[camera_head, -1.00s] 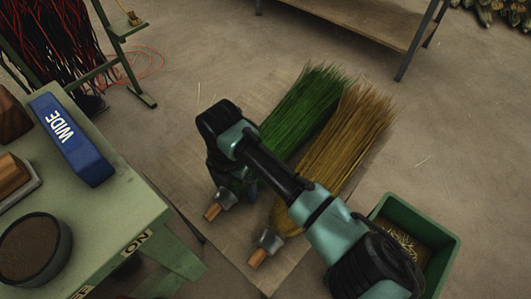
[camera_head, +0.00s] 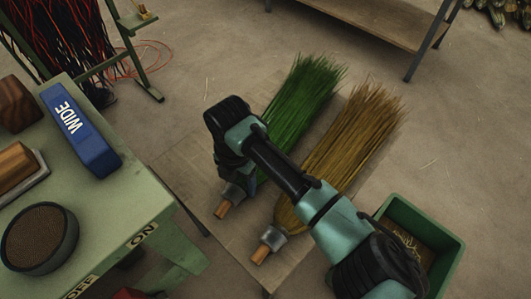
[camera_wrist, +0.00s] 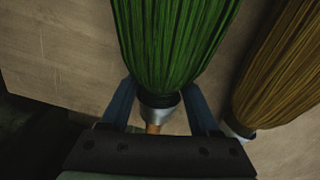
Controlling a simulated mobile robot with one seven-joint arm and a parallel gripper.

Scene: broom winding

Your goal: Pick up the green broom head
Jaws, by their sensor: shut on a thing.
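The green broom head (camera_head: 303,100) has long green bristles, a metal collar and a short wooden stub that points toward the lower left. It lies over the low wooden board, left of the tan broom head (camera_head: 350,140); I cannot tell if it is clear of the board. In the wrist view, my gripper (camera_wrist: 160,104) has one blue finger on each side of the green broom head (camera_wrist: 172,45) at the base of its bristles, just above the collar. It is shut on it. In the head view my arm hides most of the gripper.
A green workbench (camera_head: 125,205) with a blue "WIDE" block (camera_head: 80,131) and a round dark bowl (camera_head: 40,238) stands at the left. A green bin (camera_head: 450,258) stands at the lower right. A wooden table (camera_head: 365,20) is at the back. Floor is open on the right.

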